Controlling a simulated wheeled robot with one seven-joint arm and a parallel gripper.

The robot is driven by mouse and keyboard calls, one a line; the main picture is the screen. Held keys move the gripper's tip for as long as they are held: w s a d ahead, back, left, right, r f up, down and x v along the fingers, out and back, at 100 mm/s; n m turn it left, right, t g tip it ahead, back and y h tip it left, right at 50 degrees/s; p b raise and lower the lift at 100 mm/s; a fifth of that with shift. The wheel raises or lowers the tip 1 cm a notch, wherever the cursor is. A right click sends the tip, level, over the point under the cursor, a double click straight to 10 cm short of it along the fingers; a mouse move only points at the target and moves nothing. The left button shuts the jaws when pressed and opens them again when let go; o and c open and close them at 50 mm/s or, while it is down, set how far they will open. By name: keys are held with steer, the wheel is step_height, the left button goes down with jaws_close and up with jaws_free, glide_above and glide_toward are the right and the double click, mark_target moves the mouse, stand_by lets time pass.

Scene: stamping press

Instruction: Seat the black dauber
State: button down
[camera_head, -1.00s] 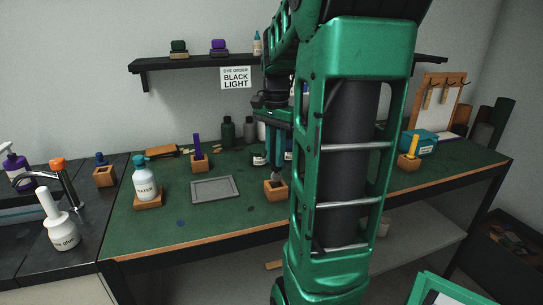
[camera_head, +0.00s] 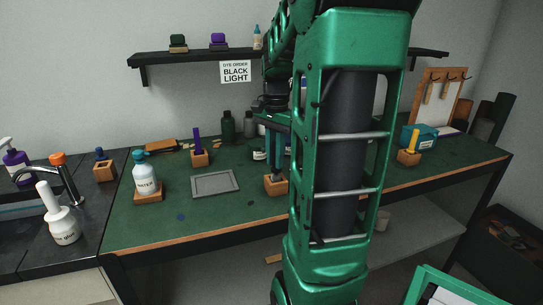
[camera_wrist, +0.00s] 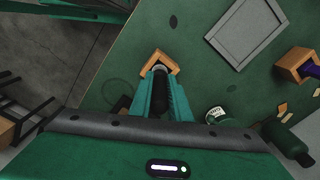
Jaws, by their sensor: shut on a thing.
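My gripper (camera_head: 279,165) is shut on the black dauber (camera_wrist: 172,99), whose dark body lies between the two green fingers in the wrist view. A small wooden block (camera_head: 276,186) with a socket stands on the green bench directly under the fingers. It also shows in the wrist view (camera_wrist: 175,68) at the fingertips. The dauber's grey lower end (camera_wrist: 158,70) is at the block's opening. How deep it sits is hidden by the fingers and the block's rim. My arm covers part of the bench to the right in the head view.
A grey tray (camera_head: 215,183) lies left of the block. A purple dauber (camera_head: 197,142) and a yellow dauber (camera_head: 413,139) stand in wooden blocks. A water bottle (camera_head: 144,178) stands at left. Dark bottles (camera_head: 228,127) are behind the gripper. The bench front (camera_head: 215,225) is clear.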

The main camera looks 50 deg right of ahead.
steer(key=shift+f, duration=1.55)
steer(key=c, duration=1.6)
jaws_free()
step_height(320, 180, up, 11)
steer(key=shift+f, duration=0.1)
steer(key=shift+a, duration=0.1)
steer(key=s+a+f+n, duration=0.4)
steer(key=a, duration=0.1)
steer(key=s+a+f+n, duration=0.4)
steer(key=s+a, duration=0.1)
steer(key=s+a+f+n, duration=0.3)
steer(key=s+a+f, duration=0.2)
steer(key=shift+a+n, duration=0.2)
steer(key=shift+n, duration=0.2)
